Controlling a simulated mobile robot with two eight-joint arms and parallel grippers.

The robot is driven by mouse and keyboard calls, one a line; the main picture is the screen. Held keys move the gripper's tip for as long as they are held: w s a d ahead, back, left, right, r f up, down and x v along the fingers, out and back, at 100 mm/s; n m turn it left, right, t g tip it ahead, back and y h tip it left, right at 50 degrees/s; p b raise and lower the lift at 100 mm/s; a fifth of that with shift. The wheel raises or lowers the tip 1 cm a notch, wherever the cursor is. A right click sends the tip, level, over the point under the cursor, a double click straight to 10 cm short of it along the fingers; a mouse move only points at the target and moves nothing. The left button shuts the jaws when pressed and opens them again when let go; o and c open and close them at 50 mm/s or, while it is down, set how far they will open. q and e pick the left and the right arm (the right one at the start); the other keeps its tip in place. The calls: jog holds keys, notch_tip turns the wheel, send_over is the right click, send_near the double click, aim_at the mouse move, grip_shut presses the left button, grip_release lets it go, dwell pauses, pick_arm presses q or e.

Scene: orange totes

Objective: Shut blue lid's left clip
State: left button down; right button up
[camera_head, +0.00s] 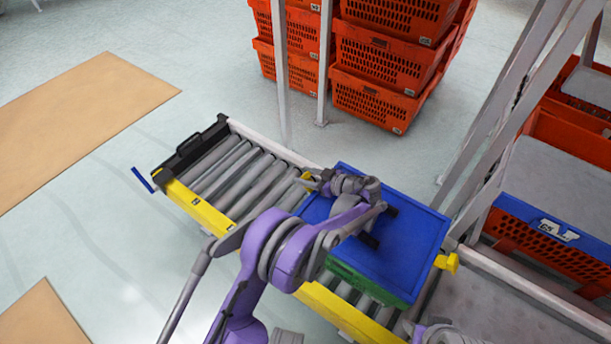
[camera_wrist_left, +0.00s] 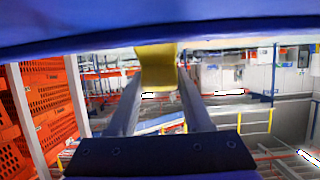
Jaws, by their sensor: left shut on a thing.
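The blue lid (camera_head: 405,245) lies on a green tote (camera_head: 368,283) on the roller conveyor. Its left clip (camera_head: 307,177) is a small yellow piece at the lid's left edge, partly hidden by my left gripper (camera_head: 315,183). In the left wrist view the yellow clip (camera_wrist_left: 155,68) sits between the two fingers of my left gripper (camera_wrist_left: 156,88), which is shut on it. The blue lid (camera_wrist_left: 160,27) spans the top of that view. The other yellow clip (camera_head: 447,262) sticks out at the lid's right edge.
The conveyor (camera_head: 235,172) has grey rollers and a yellow side rail (camera_head: 200,208). Stacked orange totes (camera_head: 375,88) stand behind it. A rack with grey uprights (camera_head: 500,110) and a blue-rimmed orange tote (camera_head: 545,245) are at the right. Floor at the left is mostly clear.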

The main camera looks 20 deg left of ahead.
pick_arm(q)
jog(key=shift+a, duration=0.1)
jog(key=shift+w+a+f+g+h+p, duration=0.15)
jog(key=shift+a+g+h+p, duration=0.25)
jog(key=shift+h+p, duration=0.5)
jog(key=h, duration=0.1)
jog(key=f+h, duration=0.1)
jog(key=shift+w+a+g+h+p, duration=0.15)
jog(key=shift+a+g+h+p, duration=0.2)
jog(key=shift+g+h+p, duration=0.05)
jog(key=shift+w+a+f+g+h, duration=0.15)
jog(key=shift+f+g+h, duration=0.15)
jog(key=shift+h, duration=0.3)
jog(key=shift+s+a+f+g+h, duration=0.1)
jog(key=shift+f+g+h, duration=0.15)
jog(key=shift+h, duration=0.35)
jog(key=shift+w+a+f+g+h, duration=0.1)
jog(key=shift+f+g+h, duration=0.15)
jog(key=shift+f+h, duration=0.45)
jog(key=shift+s+d+f+g+h+b, duration=0.15)
jog(key=shift+d+f+g+h+b, duration=0.3)
jog(key=shift+f+g+h+b, duration=1.25)
jog(key=shift+s+d+r+t+h+b, duration=0.15)
jog(key=shift+d+h+b, duration=0.55)
jog(key=shift+h, duration=2.25)
jog(key=shift+s+d+f+g+h+b, duration=0.25)
jog(key=shift+f+g+h+b, duration=0.95)
jog(key=shift+h, duration=1.15)
jog(key=shift+r+t, duration=0.25)
